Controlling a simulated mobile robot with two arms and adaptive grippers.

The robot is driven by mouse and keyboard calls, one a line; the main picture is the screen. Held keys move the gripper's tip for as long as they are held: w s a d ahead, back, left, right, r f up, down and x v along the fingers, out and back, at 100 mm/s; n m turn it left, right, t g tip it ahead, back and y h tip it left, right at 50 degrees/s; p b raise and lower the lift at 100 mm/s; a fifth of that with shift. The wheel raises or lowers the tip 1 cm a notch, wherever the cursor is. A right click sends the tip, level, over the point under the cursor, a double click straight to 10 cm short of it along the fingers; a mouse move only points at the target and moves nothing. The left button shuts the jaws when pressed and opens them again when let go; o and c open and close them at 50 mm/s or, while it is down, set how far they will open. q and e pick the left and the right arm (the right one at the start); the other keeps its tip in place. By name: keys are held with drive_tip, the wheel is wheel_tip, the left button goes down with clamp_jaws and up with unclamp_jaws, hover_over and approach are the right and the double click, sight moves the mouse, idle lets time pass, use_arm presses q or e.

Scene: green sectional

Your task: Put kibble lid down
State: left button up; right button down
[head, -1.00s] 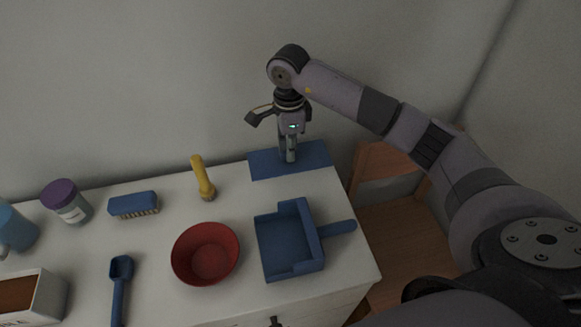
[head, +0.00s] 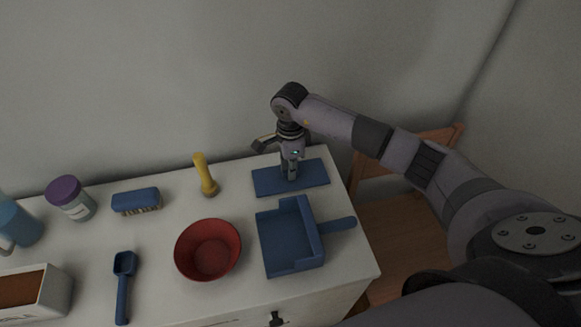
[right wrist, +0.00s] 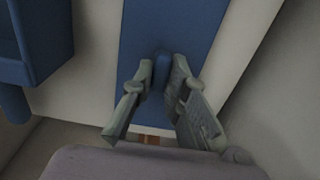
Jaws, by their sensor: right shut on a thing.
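The kibble lid is a flat blue rectangular plate (head: 315,176) at the back right of the white cabinet top. It also fills the top middle of the right wrist view (right wrist: 172,25). My right gripper (head: 290,174) points down over its middle. In the right wrist view the two fingers of the gripper (right wrist: 162,68) are shut on the lid's raised blue handle. The lid looks level, at or very near the surface; I cannot tell whether it touches. The white kibble box (head: 58,292) with brown contents stands open at the lower left, partly cut off. My left gripper is out of view.
A blue dustpan (head: 285,245) lies just in front of the lid, a red bowl (head: 208,250) left of it. A yellow-handled brush (head: 204,175), blue brush (head: 136,200), purple-lidded jar (head: 72,198) and blue scoop (head: 123,285) are further left. A wooden chair (head: 440,145) stands right.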

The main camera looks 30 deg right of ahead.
drive_tip(key=c, duration=1.6)
unclamp_jaws()
drive_tip(key=shift+r, duration=0.15)
drive_tip(key=shift+w+r, duration=0.1)
drive_tip(key=shift+r, duration=0.2)
wheel_tip(320, 180, up, 11)
drive_tip(key=shift+r+b, duration=0.2)
drive_tip(key=shift+b, duration=0.85)
